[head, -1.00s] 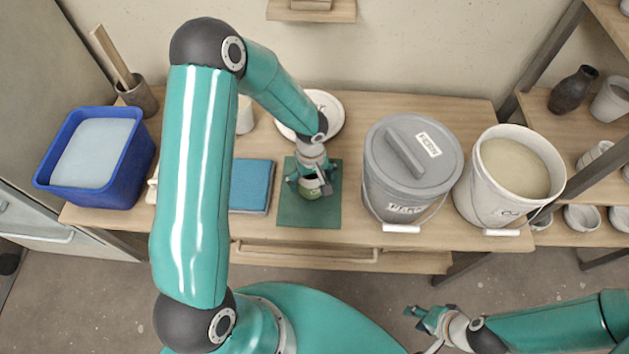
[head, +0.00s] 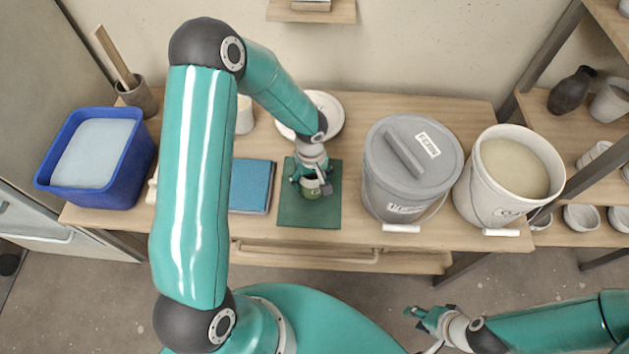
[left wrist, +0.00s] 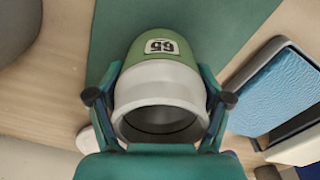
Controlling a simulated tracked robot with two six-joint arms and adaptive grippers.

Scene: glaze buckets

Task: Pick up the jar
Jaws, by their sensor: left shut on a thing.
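The jar (head: 312,193) is green with a pale grey-white neck and an open mouth. It is over the dark green mat (head: 295,214) on the table. In the left wrist view the jar (left wrist: 162,52) shows a label reading 65, and its mouth faces the camera. My left gripper (head: 311,183) is shut on the jar, with one finger on each side of the neck. I cannot tell whether the jar's base touches the mat. My right gripper (head: 425,318) is in front of the table, away from the jar, and its fingers look apart.
A blue book-like block (head: 250,186) lies left of the mat. A lidded grey bucket (head: 385,188) stands close on its right, beside an open white bucket (head: 485,196). A white plate (head: 330,108) is behind. A blue tub (head: 125,175) stands at the left end.

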